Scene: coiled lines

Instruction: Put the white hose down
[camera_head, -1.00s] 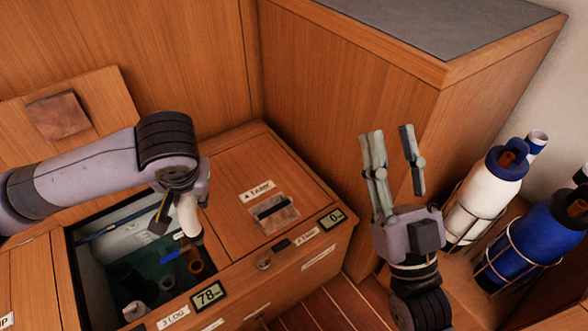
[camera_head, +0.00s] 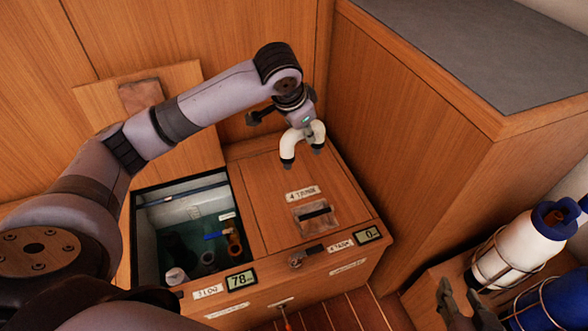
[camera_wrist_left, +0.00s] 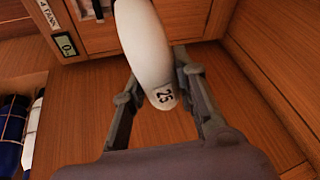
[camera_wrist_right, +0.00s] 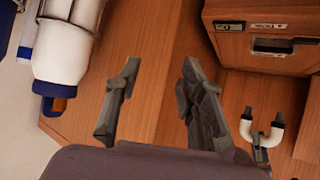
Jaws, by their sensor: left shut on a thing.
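The white hose is a short U-shaped piece with dark ends. My left gripper (camera_head: 298,117) is shut on it and holds the white hose (camera_head: 317,130) with its ends down, near the closed wooden lid (camera_head: 270,185) of box 4. I cannot tell whether the ends touch the lid. In the left wrist view the white hose (camera_wrist_left: 143,35), marked 25, runs between the fingers (camera_wrist_left: 158,75). The right wrist view also shows the white hose (camera_wrist_right: 277,128) at the right. My right gripper (camera_head: 460,300) is open and empty at the bottom right, also in the right wrist view (camera_wrist_right: 158,80).
Left of the lid an open compartment (camera_head: 138,230) holds several fittings. Displays (camera_head: 241,280) read 78 and 0. A tall wooden cabinet (camera_head: 430,150) rises behind.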

